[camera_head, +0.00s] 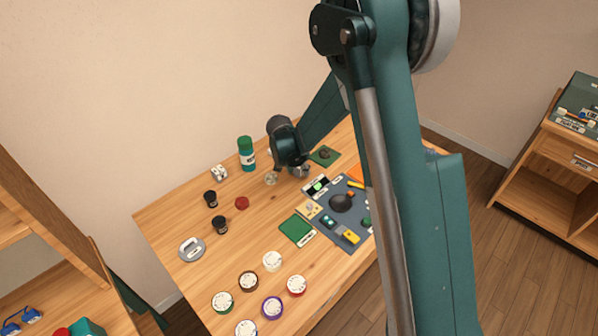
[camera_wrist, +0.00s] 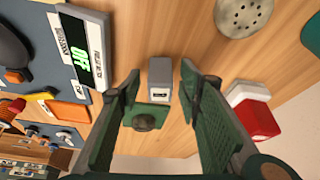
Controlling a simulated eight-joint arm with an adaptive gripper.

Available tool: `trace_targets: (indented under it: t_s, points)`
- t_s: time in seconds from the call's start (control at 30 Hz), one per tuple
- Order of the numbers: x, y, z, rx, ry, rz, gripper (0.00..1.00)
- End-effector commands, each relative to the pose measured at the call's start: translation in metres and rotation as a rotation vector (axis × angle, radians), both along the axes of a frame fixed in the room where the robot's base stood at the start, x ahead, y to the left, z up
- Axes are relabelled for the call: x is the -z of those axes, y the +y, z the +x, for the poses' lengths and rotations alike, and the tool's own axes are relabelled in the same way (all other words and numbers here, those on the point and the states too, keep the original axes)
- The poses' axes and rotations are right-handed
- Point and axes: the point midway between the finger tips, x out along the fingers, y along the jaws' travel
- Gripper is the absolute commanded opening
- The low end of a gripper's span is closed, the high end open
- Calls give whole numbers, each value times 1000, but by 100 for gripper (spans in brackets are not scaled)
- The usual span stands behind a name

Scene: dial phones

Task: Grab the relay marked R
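A small grey block (camera_wrist: 160,72) with a white label on its end stands between the fingertips of my gripper (camera_wrist: 160,84) in the wrist view. The mark on the label is too small to read, so I cannot tell if it is the relay marked R. My gripper is open, with a finger on each side of the block and a visible gap to each. In the head view my gripper (camera_head: 296,170) is low over the back of the table, and I cannot make out the block clearly there.
A green plate with a dark knob (camera_wrist: 146,119) lies beyond the block. A dark panel with a green display (camera_wrist: 80,50) is to the left. A red-and-white piece (camera_wrist: 252,110) and a perforated disc (camera_wrist: 243,14) are to the right. Several round dials (camera_head: 272,307) stand at the table's front.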

Motion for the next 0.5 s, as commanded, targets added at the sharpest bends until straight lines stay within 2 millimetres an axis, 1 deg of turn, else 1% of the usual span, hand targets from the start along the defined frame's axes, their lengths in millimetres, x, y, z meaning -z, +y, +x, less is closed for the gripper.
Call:
trace_targets:
  t_s: [0.03, 0.27, 0.5]
  points:
    - [0, 0, 0, 0, 0, 0, 35]
    - [0, 0, 0, 0, 0, 0, 5]
    - [0, 0, 0, 0, 0, 0, 5]
